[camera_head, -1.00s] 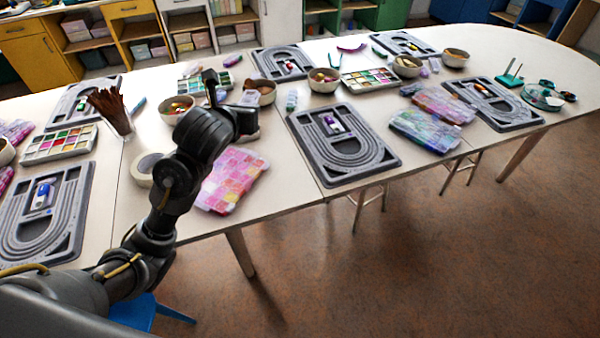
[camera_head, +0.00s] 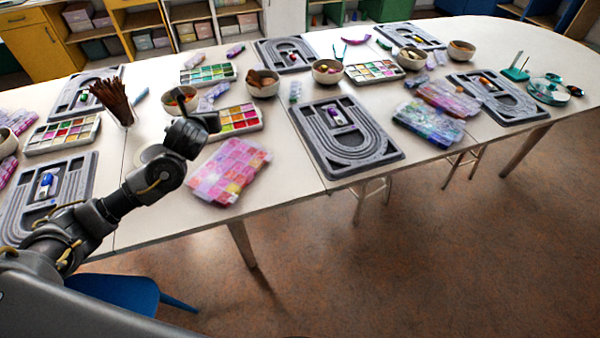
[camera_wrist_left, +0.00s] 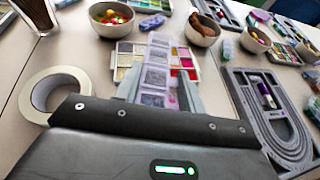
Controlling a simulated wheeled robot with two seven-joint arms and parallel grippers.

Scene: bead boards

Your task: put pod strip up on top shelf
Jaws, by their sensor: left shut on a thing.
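My left gripper (camera_wrist_left: 152,92) is shut on a pod strip (camera_wrist_left: 155,77), a narrow translucent strip with pale lilac and grey square compartments. In the left wrist view the strip points away from the jaws, over a bead palette (camera_wrist_left: 185,62). In the head view my left gripper (camera_head: 200,122) is above the table, left of the same palette (camera_head: 238,119); the held strip is hard to make out there. Shelf units (camera_head: 160,22) stand behind the table, their tops cut off by the picture edge. My right gripper is not in view.
The white table (camera_head: 290,165) carries grey bead boards (camera_head: 345,150), bowls (camera_head: 262,83), a pink bead case (camera_head: 230,170) and a cup of brown sticks (camera_head: 115,100). A tape roll (camera_wrist_left: 50,92) lies left of the gripper. Open floor (camera_head: 400,270) lies in front.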

